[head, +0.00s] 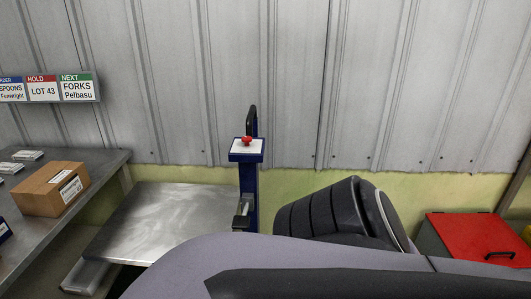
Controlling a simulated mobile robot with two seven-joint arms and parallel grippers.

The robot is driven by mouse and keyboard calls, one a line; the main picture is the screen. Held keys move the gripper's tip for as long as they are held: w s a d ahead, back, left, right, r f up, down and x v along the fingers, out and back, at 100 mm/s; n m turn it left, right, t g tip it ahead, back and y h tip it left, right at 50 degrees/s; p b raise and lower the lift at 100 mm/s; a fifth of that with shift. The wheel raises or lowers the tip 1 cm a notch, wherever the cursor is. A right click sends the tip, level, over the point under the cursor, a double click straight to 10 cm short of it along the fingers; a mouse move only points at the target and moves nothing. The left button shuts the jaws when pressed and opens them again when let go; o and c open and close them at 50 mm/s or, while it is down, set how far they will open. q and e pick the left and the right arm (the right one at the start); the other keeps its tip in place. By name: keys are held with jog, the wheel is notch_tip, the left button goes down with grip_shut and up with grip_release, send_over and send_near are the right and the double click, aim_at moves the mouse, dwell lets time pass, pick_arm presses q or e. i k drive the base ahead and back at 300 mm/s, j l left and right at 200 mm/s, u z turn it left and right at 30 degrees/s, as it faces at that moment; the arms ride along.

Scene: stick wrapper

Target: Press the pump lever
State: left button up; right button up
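A blue upright post (248,185) stands at the right edge of a low metal platform (165,215). A white panel (246,150) with a red knob (247,141) sits near its top, and a black handle (252,115) rises behind the panel. A small metal and black piece (242,214) juts from the post lower down. I cannot tell which of these parts is the pump lever. The foot of the post is hidden behind my own arm, which fills the bottom middle. Neither of my grippers is in view.
A grey workbench (105,165) at the left holds a cardboard box (50,189) and small packs. A red-lidded bin (475,240) stands at the right. A corrugated wall closes off the back, with signs (45,88) at the upper left. The platform top is bare.

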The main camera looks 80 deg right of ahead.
aim_at(242, 221)
jog(key=z, duration=2.25)
